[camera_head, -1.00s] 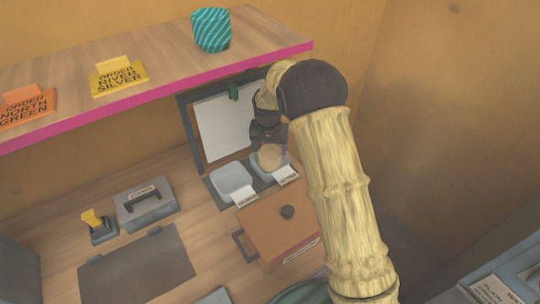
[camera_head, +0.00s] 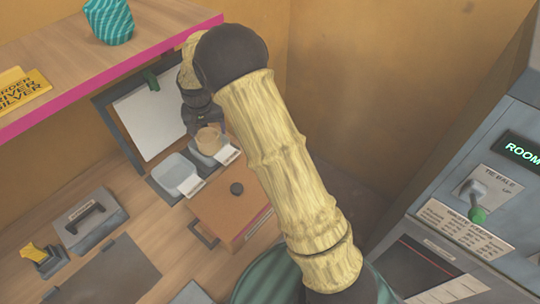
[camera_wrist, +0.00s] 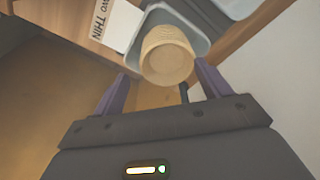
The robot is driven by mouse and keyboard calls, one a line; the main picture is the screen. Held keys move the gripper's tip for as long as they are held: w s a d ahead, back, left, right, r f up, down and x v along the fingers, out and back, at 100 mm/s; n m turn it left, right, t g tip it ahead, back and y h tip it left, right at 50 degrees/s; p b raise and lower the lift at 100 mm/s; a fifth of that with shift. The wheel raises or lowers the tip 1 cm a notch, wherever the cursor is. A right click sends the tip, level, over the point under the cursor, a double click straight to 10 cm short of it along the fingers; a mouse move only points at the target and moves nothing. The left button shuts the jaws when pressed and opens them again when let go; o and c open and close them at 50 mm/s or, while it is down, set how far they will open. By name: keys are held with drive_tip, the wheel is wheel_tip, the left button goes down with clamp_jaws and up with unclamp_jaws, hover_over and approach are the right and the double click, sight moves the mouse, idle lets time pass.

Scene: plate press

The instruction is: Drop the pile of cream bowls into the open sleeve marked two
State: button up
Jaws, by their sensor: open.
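The pile of cream bowls (camera_head: 209,137) is at the right one of two pale grey sleeves, just below my gripper (camera_head: 203,115). In the wrist view the pile (camera_wrist: 168,54) stands out of the sleeve (camera_wrist: 201,40), its round end towards the camera. The sleeve's white label (camera_wrist: 115,24) reads "two THIN". My gripper (camera_wrist: 160,70) is open, with one purple finger on each side of the pile and a visible gap. Whether the pile rests on the sleeve's floor is hidden.
The other sleeve (camera_head: 175,173) is beside it on the left and looks empty. A shelf (camera_head: 120,55) overhangs at left. A grey machine with a lever (camera_head: 477,214) stands at right.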

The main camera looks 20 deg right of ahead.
drive_tip(key=s+d+r, duration=0.2)
drive_tip(key=s+d, duration=0.3)
drive_tip(key=s, duration=0.3)
drive_tip(key=s+d+r+n, duration=0.1)
drive_tip(key=s+d+r, duration=0.2)
drive_tip(key=s+d, duration=0.3)
drive_tip(key=s+d+r, duration=0.2)
drive_tip(key=s+d, duration=0.4)
drive_tip(key=s, duration=0.5)
drive_tip(key=shift+s+r+t, duration=0.35)
drive_tip(key=shift+s+t, duration=0.05)
